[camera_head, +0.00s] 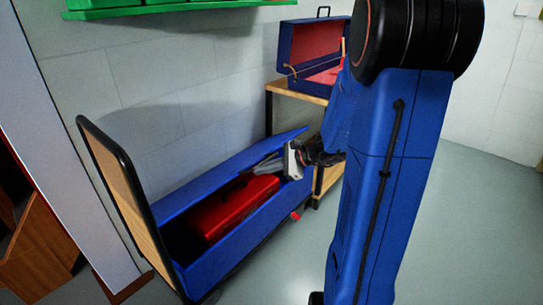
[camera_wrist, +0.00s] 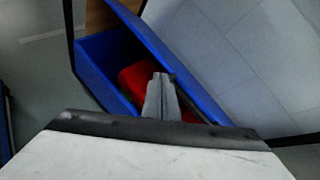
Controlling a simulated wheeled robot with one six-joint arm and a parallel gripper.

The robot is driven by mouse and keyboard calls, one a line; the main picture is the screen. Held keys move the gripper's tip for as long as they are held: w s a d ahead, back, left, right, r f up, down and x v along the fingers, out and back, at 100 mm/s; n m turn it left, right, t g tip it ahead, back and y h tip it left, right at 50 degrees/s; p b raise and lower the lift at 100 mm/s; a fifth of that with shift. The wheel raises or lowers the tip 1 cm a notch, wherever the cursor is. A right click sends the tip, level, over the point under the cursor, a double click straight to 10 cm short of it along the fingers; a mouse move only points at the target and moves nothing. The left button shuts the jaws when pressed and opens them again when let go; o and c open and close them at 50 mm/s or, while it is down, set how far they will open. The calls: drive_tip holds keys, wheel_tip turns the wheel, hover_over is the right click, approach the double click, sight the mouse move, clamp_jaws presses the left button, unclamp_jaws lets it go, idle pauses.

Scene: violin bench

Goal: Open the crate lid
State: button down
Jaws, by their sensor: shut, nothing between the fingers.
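The crate (camera_head: 238,246) is a long blue box low down at the centre left, and its near wall shows in the wrist view (camera_wrist: 92,72). Its blue lid (camera_head: 215,178) stands partly raised along the wall side, tilted over the opening; it also shows in the wrist view (camera_wrist: 185,68). A red case (camera_head: 232,207) lies inside and shows in the wrist view (camera_wrist: 136,76). My gripper (camera_head: 262,166) is shut and empty at the crate's far end, its fingers (camera_wrist: 161,88) over the opening beside the lid. I cannot tell whether they touch the lid.
A wooden panel in a black frame (camera_head: 113,172) rises at the crate's left end. Behind its far end stands a wooden shelf (camera_head: 297,91) bearing an open blue case with red lining (camera_head: 301,42). A green shelf (camera_head: 150,9) hangs above. Open floor lies at the right.

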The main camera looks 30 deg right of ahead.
drive_tip(key=w+d+f+m+t+h, duration=0.25)
drive_tip(key=d+f+m, duration=0.2)
drive_tip(key=d, duration=0.45)
drive_tip(key=w+d+f+m+t+h, duration=0.1)
drive_tip(key=w+d+f+m+t, duration=0.15)
drive_tip(key=d+m, duration=0.4)
drive_tip(key=n, duration=0.1)
approach(268, 152)
drive_tip(key=w+a+f, duration=0.2)
drive_tip(key=w+f, duration=0.3)
drive_tip(key=w, duration=0.1)
drive_tip(key=shift+w+a+r, duration=0.3)
drive_tip(key=shift+w+r, duration=0.25)
drive_tip(key=shift+r, duration=0.3)
drive_tip(key=shift+g, duration=0.3)
